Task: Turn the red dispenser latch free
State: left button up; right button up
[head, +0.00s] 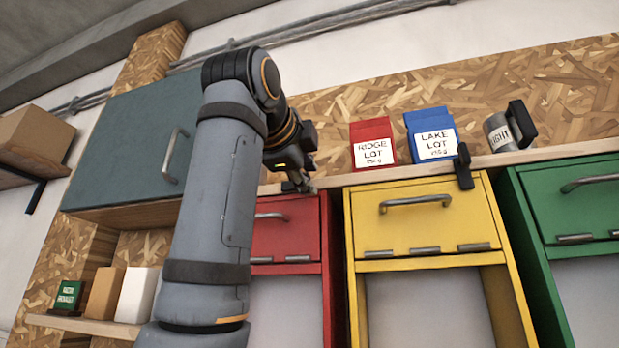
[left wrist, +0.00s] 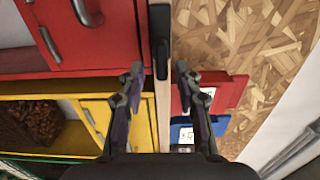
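The red dispenser (head: 285,235) hangs under the shelf, with a metal handle on its closed door. In the left wrist view its red door (left wrist: 85,40) fills the top left. Its black latch (left wrist: 160,45) lies along the shelf edge there, ahead of and between my fingertips. In the head view my arm hides this latch. My left gripper (head: 297,184) is at the shelf edge above the red door. In the left wrist view the gripper (left wrist: 159,77) is open, with one finger on each side of the latch's line. I cannot tell whether they touch it. My right gripper is out of view.
The yellow dispenser (head: 425,220) and green dispenser (head: 575,200) stand to the right, each with a black latch. A red packet (head: 372,142), a blue packet (head: 431,132) and a tin (head: 498,132) stand on the shelf. A teal cabinet (head: 130,145) is at left.

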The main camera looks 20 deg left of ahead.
pick_arm(q)
jog(key=s, duration=1)
jog(key=shift+s+a, duration=0.15)
jog(key=shift+s, duration=0.25)
